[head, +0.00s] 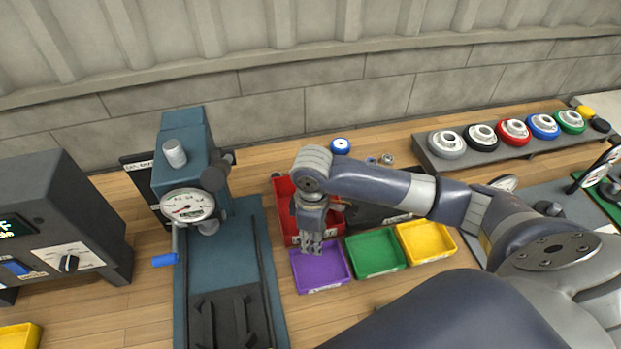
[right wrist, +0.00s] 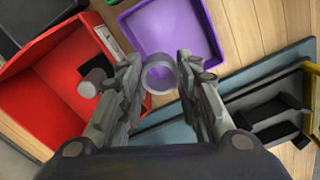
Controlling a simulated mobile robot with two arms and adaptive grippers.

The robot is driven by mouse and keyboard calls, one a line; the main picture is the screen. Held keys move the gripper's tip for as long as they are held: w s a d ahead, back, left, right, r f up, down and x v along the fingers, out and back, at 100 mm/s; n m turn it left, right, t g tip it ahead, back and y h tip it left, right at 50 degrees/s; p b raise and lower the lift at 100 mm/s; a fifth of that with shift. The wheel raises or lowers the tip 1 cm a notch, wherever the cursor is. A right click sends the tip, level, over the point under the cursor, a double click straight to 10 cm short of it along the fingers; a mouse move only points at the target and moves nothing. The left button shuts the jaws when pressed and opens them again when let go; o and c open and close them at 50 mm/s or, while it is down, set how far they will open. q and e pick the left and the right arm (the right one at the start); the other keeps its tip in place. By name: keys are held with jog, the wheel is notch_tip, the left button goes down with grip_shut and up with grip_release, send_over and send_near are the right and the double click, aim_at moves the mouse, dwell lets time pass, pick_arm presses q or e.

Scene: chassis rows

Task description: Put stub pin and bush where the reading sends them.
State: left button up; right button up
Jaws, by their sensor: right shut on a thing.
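My right gripper (head: 311,245) hangs over the purple tray (head: 320,280) in the head view. In the right wrist view its two fingers (right wrist: 160,85) are closed on a grey ring, which looks like the bush (right wrist: 160,75), seen end-on above the purple tray (right wrist: 170,30). A small grey cylinder, possibly the stub pin (right wrist: 92,82), shows left of the fingers against the red bin (right wrist: 50,85); I cannot tell its exact height. A dial gauge (head: 187,206) is on the blue press (head: 181,150); its reading is too small to tell. My left gripper is not in view.
A green tray (head: 375,253) and a yellow tray (head: 425,241) stand right of the purple one. The red bin (head: 283,190) is behind it. A rack (head: 450,163) with several coloured round parts stands at the back right. A dark control box (head: 60,215) is at left.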

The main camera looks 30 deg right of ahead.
jog(key=w+r+n, duration=0.1)
jog(key=w+d+r+n+p, duration=0.1)
jog(key=w+n, duration=0.1)
jog(key=w+d+n+p, duration=0.1)
jog(key=n, duration=0.1)
jog(key=shift+w+r, duration=0.4)
jog(key=w+n+p, duration=0.1)
jog(key=w+d+r+n, duration=0.1)
jog(key=w+n, duration=0.1)
jog(key=w+d+r+n+p, duration=0.1)
jog(key=n, duration=0.1)
jog(key=shift+w+p, duration=0.2)
jog(key=shift+p, duration=0.1)
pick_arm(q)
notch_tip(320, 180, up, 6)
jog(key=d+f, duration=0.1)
pick_arm(e)
jog(key=shift+w+d+r+n, duration=0.1)
jog(key=shift+w+d+n, duration=0.1)
jog(key=shift+w+n, duration=0.15)
notch_tip(320, 180, down, 4)
jog(key=b, duration=0.4)
jog(key=shift+f+b, duration=0.3)
jog(key=shift+b, duration=0.25)
pick_arm(q)
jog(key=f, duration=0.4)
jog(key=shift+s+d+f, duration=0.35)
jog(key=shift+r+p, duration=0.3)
jog(key=shift+p, duration=0.05)
